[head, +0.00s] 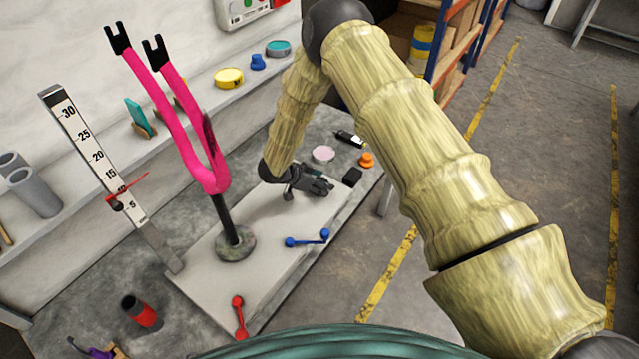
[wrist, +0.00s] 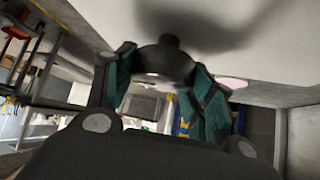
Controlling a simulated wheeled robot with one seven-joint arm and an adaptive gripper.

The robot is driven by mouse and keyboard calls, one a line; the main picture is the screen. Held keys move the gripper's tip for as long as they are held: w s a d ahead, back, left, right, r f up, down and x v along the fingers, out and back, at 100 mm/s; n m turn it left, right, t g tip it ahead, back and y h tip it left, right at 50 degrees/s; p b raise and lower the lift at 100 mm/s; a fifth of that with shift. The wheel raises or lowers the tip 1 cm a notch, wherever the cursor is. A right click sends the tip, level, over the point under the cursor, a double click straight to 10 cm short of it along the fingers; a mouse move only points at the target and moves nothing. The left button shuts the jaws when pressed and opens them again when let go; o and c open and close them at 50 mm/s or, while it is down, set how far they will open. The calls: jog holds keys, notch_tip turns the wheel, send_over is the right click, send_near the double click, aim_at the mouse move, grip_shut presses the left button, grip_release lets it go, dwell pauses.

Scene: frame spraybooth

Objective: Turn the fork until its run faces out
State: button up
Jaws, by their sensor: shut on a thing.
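The pink fork (head: 208,170) stands with its two prongs up, black tips at the top, on a dark stem in a round grey base (head: 236,244). A dark streak (head: 209,133) shows along its right prong. My gripper (head: 316,184) is low over the pale board, right of the fork and apart from it. In the wrist view my gripper (wrist: 165,85) has its teal-padded fingers on either side of a dark round knob (wrist: 163,58), shut on it. Where the knob attaches is unclear. The fork is not in the wrist view.
The pale board (head: 200,285) carries a blue two-ended piece (head: 307,239) and a red handle (head: 240,315). A tilted height scale (head: 100,160) with a red pointer stands left of the fork. A red-and-black cylinder (head: 138,311) stands front left. A shelf (head: 180,115) runs behind.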

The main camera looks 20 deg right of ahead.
jog(key=o, duration=1)
jog(key=shift+c, duration=0.2)
jog(key=v, duration=1.2)
jog(key=shift+w+d, duration=0.1)
